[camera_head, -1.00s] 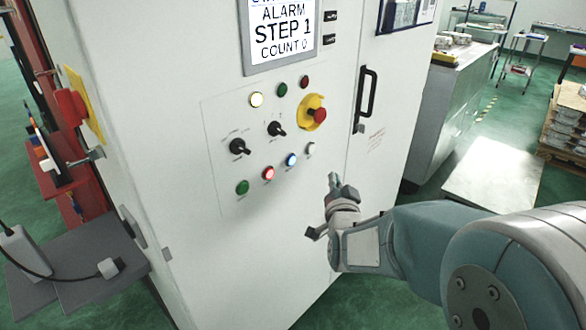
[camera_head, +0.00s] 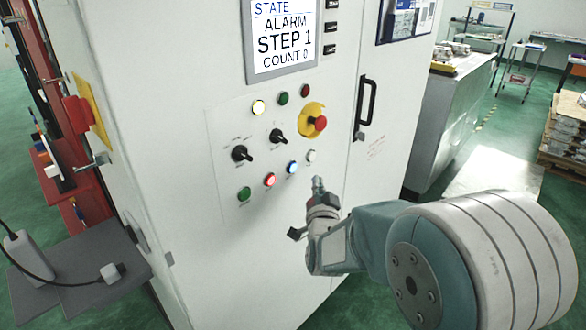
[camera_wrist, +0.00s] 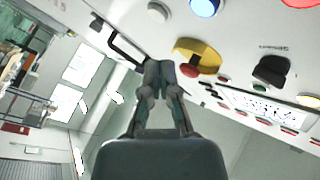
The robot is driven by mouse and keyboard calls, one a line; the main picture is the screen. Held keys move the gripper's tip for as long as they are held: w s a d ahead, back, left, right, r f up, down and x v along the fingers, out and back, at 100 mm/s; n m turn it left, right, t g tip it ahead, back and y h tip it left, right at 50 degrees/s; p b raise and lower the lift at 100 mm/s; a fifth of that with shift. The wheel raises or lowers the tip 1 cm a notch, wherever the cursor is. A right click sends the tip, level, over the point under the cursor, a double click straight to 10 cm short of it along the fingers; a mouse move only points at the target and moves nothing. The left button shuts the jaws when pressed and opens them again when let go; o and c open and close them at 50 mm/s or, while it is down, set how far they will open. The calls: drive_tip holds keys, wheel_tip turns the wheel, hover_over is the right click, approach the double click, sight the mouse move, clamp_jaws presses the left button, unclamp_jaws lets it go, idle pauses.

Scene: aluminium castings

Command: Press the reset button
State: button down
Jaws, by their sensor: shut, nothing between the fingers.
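The control panel (camera_head: 222,125) on the white cabinet bears a lower row of buttons: green (camera_head: 244,194), lit red (camera_head: 269,180), lit blue (camera_head: 292,167) and white (camera_head: 311,156). Their labels are too small to read, so I cannot tell by text which is reset. My gripper (camera_head: 318,183) is shut and empty, just below and right of the blue and white buttons; touching is not evident. In the wrist view, my shut fingertips (camera_wrist: 159,66) show below the blue button (camera_wrist: 205,6) and the white button (camera_wrist: 157,12), which lie at the top edge.
A red emergency stop on a yellow base (camera_head: 312,120), two black switches (camera_head: 242,154) and a lit yellowish lamp (camera_head: 258,107) sit above. A screen (camera_head: 281,40) reads ALARM, STEP 1, COUNT 0. A black door handle (camera_head: 367,102) stands out at the right.

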sight(297, 165)
drive_tip(key=shift+w+a, duration=0.8)
drive_tip(key=shift+a, duration=0.2)
drive_tip(key=shift+w+a, duration=0.75)
drive_tip(key=shift+a, duration=0.25)
drive_tip(key=shift+w+a+r, duration=0.1)
drive_tip(key=shift+w+a, duration=0.1)
drive_tip(key=shift+a, duration=0.1)
drive_tip(key=shift+w+a, duration=0.25)
drive_tip(key=shift+a, duration=0.1)
idle(0.7)
idle(0.3)
drive_tip(key=shift+s+d, duration=0.5)
drive_tip(key=shift+d, duration=0.15)
drive_tip(key=shift+s+d, duration=0.1)
drive_tip(key=shift+d, duration=0.05)
drive_tip(key=shift+s+d, duration=0.75)
drive_tip(key=shift+d, duration=0.2)
drive_tip(key=shift+s+d, duration=0.7)
drive_tip(key=shift+d, duration=0.2)
